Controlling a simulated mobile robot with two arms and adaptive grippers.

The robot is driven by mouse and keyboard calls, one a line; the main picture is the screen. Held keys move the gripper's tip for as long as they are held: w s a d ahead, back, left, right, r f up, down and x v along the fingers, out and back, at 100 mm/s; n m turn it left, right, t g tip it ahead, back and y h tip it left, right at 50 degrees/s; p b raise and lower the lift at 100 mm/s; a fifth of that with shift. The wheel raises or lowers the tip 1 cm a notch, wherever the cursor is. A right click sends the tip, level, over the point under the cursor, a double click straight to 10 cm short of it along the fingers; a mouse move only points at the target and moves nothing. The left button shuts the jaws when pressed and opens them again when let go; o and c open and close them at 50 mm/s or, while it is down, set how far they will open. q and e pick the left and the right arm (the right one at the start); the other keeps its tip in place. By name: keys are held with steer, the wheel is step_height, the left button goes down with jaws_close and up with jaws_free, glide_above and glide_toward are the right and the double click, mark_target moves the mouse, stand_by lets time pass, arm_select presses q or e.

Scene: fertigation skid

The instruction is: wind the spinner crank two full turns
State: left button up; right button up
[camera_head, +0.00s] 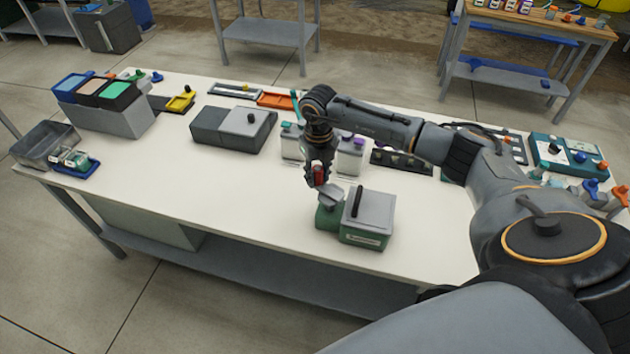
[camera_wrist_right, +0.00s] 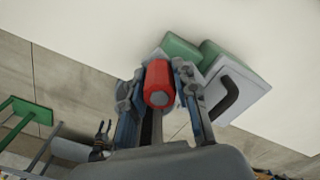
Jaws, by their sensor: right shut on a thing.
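The spinner is a green box with a grey lid and a black handle (camera_head: 366,218) near the table's front edge. A smaller green part with a grey top (camera_head: 328,208) adjoins its left side. The crank's red knob (camera_head: 319,174) stands above that part. My right gripper (camera_head: 318,178) points down and is shut on the red knob. In the right wrist view the red knob (camera_wrist_right: 159,84) sits between both fingers (camera_wrist_right: 160,88), with the spinner's grey lid (camera_wrist_right: 238,88) behind to the right. The crank arm under the knob is mostly hidden. My left gripper is not in view.
A dark grey box with a light lid (camera_head: 234,128) stands behind to the left. A grey bin block (camera_head: 110,112) and a metal tray (camera_head: 45,146) are at the far left. The table front left of the spinner is clear.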

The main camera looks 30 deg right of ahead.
steer(key=shift+s+d, duration=0.1)
steer(key=shift+d, duration=0.2)
steer(key=shift+s+d+f, duration=0.1)
steer(key=shift+d, duration=0.8)
steer(key=shift+c, duration=0.2)
steer(key=shift+d, duration=0.1)
steer(key=shift+s+d, duration=0.1)
steer(key=shift+s+d+b, duration=0.3)
steer(key=shift+s+d, duration=0.05)
steer(key=shift+d, duration=0.4)
steer(key=shift+s+d, duration=0.1)
steer(key=shift+d, duration=0.05)
steer(key=shift+s+d+p, duration=0.25)
steer(key=shift+s+p, duration=0.05)
steer(key=shift+s, duration=0.3)
